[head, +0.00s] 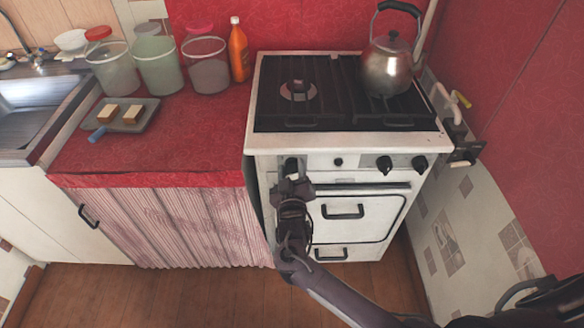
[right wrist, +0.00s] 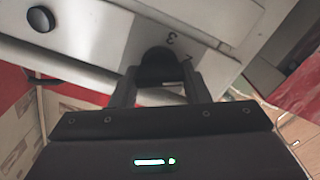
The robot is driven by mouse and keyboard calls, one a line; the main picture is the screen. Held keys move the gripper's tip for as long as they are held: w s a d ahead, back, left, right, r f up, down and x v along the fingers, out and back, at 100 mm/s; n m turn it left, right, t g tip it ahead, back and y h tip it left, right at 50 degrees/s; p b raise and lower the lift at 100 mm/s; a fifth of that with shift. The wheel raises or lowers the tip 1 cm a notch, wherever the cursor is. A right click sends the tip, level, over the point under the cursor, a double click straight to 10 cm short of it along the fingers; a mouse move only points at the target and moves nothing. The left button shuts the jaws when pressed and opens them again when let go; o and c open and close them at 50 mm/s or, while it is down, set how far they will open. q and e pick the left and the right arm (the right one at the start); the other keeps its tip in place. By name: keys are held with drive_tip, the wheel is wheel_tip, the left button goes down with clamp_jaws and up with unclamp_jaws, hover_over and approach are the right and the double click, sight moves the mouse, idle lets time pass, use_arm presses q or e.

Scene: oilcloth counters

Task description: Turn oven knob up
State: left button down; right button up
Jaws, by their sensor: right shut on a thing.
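The white oven (head: 352,152) stands against the red wall, with black knobs along its front panel. My right gripper (head: 291,178) is at the leftmost knob (head: 291,165) in the head view and partly covers it. In the right wrist view my right gripper (right wrist: 157,92) has its two fingers on either side of a black knob (right wrist: 158,66), shut on it. Markings that look like a 3 and a 2 show on the panel beside this knob. My left gripper is in neither view.
A metal kettle (head: 387,65) stands on the stovetop's right side. The oven door handle (head: 343,211) juts out below the knobs. The red counter (head: 190,135) to the left holds jars, an orange bottle (head: 239,50) and a tray (head: 147,115) with two small blocks.

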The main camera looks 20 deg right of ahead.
idle(0.3)
drive_tip(key=o, duration=1)
drive_tip(key=v, duration=0.7)
drive_tip(key=shift+s+a, duration=0.15)
drive_tip(key=shift+s, duration=0.2)
